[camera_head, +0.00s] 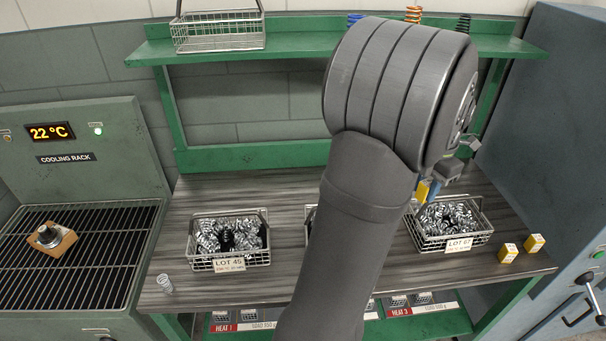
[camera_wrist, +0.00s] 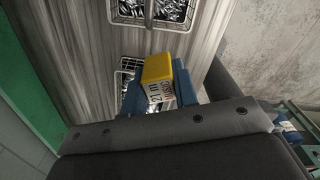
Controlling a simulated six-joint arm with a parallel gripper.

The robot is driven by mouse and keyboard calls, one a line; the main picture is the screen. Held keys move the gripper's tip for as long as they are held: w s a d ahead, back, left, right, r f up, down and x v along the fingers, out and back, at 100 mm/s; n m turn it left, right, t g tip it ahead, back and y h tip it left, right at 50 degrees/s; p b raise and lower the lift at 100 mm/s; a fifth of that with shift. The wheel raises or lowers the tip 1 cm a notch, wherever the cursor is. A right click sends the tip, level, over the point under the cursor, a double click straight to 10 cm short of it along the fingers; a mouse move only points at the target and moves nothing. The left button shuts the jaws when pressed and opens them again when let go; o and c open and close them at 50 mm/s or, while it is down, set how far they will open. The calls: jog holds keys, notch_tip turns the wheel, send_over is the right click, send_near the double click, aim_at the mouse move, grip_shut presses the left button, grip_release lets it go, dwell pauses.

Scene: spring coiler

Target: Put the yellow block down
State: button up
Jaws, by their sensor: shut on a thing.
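The yellow block (camera_wrist: 157,68) is between the blue fingers of my gripper (camera_wrist: 158,84) in the wrist view, with a white printed label on its near face. My gripper is shut on it. In the head view the block (camera_head: 422,191) shows partly beside my arm, over the left rear part of the LOT 67 wire basket (camera_head: 447,243). My arm hides part of it, and its height above the basket is hard to tell. Two other yellow blocks with pale labels stand on the table's right end, one nearer (camera_head: 508,254) and one farther (camera_head: 534,243).
The LOT 45 basket (camera_head: 229,263), full of springs, stands at the left on the dark wooden table (camera_head: 190,291). A loose spring (camera_head: 165,283) lies near the left front corner. Another basket is mostly hidden behind my arm. A green shelf (camera_head: 300,45) runs along the back.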

jog(key=w+a+n, duration=0.2)
jog(key=w+a, duration=0.4)
jog(key=a, duration=0.3)
jog(key=w+a+n, duration=0.2)
jog(key=w+a, duration=0.4)
jog(key=a, duration=0.3)
jog(key=w+a+n, duration=0.3)
jog(key=a+n, duration=0.1)
jog(key=a, duration=2)
jog(key=n, duration=0.5)
send_over(124, 263)
jog(key=f, duration=1.5)
jog(key=shift+w+d+f, duration=0.15)
jog(key=shift+w+d, duration=0.05)
jog(key=shift+d, duration=0.2)
jog(key=shift+s+a+f, duration=0.15)
jog(key=shift+a+f, duration=0.15)
jog(key=shift+a, duration=0.15)
jog(key=shift+f, duration=1.95)
jog(key=shift+f, duration=0.15)
